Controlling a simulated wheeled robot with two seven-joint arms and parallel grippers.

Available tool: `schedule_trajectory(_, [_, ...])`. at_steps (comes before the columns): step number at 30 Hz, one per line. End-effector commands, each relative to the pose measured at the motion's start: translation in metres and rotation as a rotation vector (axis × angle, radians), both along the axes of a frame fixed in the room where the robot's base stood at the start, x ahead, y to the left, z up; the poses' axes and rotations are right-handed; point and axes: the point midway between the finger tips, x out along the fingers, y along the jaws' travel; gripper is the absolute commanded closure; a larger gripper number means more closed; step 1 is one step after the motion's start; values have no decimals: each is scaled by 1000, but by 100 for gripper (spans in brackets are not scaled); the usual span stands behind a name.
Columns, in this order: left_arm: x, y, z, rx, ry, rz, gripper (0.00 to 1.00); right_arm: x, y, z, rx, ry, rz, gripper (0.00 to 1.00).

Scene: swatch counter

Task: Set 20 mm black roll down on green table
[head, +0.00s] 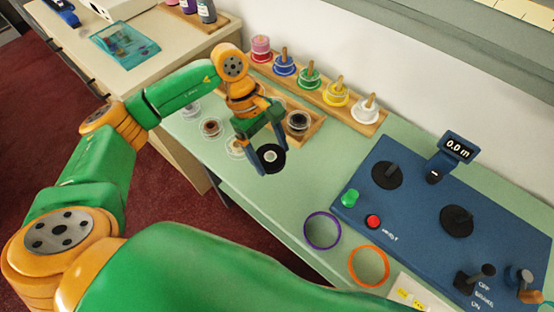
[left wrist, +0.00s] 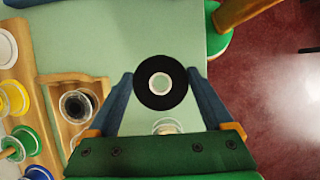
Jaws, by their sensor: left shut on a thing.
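The black roll (head: 270,158) is a flat black ring with a white core. My left gripper (head: 262,155) is shut on it over the green table (head: 290,184). In the left wrist view the black roll (left wrist: 161,83) sits between the blue fingertips of my left gripper (left wrist: 162,82), with green table surface (left wrist: 120,40) beyond it. I cannot tell whether the roll touches the table. My right gripper is not in view.
Clear spools (head: 210,127) and a wooden tray with a dark roll (head: 298,122) stand near the gripper. A peg rack (head: 318,92) with coloured rolls lines the wall. A blue winding machine (head: 410,205), a purple ring (head: 322,230) and an orange ring (head: 369,266) lie right.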

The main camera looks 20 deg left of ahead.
Motion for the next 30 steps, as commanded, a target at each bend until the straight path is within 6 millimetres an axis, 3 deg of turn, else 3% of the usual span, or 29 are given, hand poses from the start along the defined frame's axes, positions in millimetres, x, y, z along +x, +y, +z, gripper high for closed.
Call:
schedule_trajectory(7, [-8,-30,-34,-1,3,-3,71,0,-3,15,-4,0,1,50])
schedule_trajectory(12, [-7,-28,-63,1,2,1,71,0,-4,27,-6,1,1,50])
schedule_trajectory(19, [-6,-27,-66,2,-1,-1,71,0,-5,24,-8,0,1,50])
schedule_trajectory(20, [-6,-27,-66,2,-1,-1,9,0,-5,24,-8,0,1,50])
schedule_trajectory(21, [-6,-27,-66,2,-1,-1,0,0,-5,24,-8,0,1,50])
schedule_trajectory(30, [-5,-25,-62,2,-3,0,0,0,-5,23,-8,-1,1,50])
